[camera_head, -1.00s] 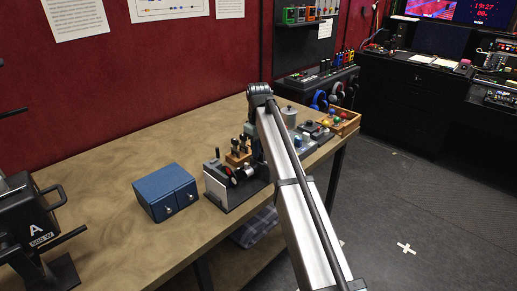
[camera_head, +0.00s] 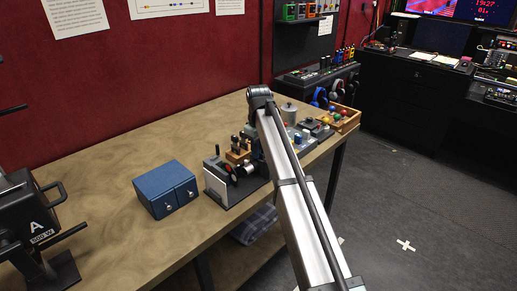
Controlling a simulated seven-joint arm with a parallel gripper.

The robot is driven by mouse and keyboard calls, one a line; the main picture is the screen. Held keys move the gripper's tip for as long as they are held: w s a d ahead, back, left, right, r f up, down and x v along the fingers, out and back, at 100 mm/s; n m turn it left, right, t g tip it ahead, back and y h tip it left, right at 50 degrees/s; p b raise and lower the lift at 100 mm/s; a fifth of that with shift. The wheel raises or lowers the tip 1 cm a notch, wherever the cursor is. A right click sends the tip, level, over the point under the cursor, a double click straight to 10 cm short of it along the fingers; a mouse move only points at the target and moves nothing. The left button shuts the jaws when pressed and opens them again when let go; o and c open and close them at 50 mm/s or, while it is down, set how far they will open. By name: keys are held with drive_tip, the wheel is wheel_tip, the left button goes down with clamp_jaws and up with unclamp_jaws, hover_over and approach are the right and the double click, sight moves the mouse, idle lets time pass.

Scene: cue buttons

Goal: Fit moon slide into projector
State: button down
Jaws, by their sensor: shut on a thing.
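A small grey-white device with a dark base (camera_head: 221,187) stands near the table's front edge; it may be the projector, but I cannot be sure. A black knob rises from its back left, and small round parts show on its right side. My gripper (camera_head: 257,162) is a dark shape just right of this device, partly behind my silver arm. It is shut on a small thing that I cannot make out. Its fingertips and their contact with the device are too small and covered to tell. I cannot pick out a moon slide.
A wooden holder (camera_head: 238,152) with upright dark pieces is close behind. A grey pot (camera_head: 289,112) and a wooden tray of coloured balls (camera_head: 343,118) are farther right.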

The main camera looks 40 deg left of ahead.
drive_tip(key=c, duration=0.8)
unclamp_jaws()
drive_tip(key=shift+r, duration=3.5)
